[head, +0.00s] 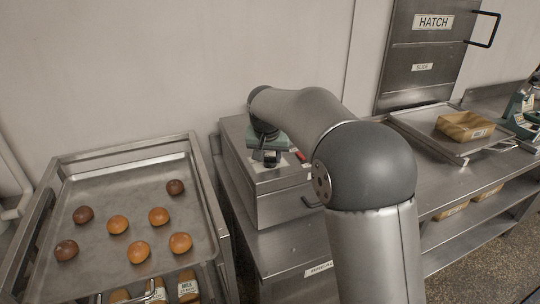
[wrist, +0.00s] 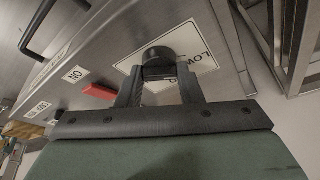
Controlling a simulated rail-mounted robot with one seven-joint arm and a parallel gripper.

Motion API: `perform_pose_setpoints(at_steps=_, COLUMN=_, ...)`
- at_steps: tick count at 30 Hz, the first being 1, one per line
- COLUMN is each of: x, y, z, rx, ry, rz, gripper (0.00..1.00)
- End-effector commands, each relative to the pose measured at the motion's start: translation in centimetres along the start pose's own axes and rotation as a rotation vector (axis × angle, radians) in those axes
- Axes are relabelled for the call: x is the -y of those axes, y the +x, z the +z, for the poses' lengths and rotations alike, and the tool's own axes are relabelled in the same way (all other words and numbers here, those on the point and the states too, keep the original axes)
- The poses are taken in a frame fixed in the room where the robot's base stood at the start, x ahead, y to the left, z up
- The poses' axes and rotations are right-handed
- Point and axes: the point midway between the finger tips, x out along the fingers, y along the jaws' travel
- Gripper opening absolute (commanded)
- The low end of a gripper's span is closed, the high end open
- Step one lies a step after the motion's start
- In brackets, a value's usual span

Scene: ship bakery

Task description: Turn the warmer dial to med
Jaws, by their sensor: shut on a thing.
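The warmer (head: 270,208) is a steel box on the counter, left of centre in the head view. In the wrist view its black round dial (wrist: 157,54) sits on a white label plate (wrist: 203,62). "LOW" is readable at the plate's right; the rest of the lettering is mostly covered by my gripper. My gripper (wrist: 160,72) points at the panel with its two fingers closed on either side of the dial. In the head view my gripper (head: 268,158) is over the warmer's top and hides the dial. I cannot tell which mark the dial points to.
A red switch (wrist: 98,92) sits beside an "ON" label, near the dial. A rack tray (head: 95,200) with several buns stands at the left.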

Motion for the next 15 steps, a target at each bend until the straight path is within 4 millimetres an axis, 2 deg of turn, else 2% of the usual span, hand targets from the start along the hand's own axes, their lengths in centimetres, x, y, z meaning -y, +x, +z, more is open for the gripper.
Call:
perform_pose_setpoints(at_steps=8, x=0.2, y=0.0, z=0.03, rx=0.0, ry=0.097, rz=0.041, gripper=0.1)
perform_pose_setpoints(at_steps=15, x=0.31, y=0.0, z=0.0, rx=-0.001, ry=0.281, rz=0.118, gripper=0.1)
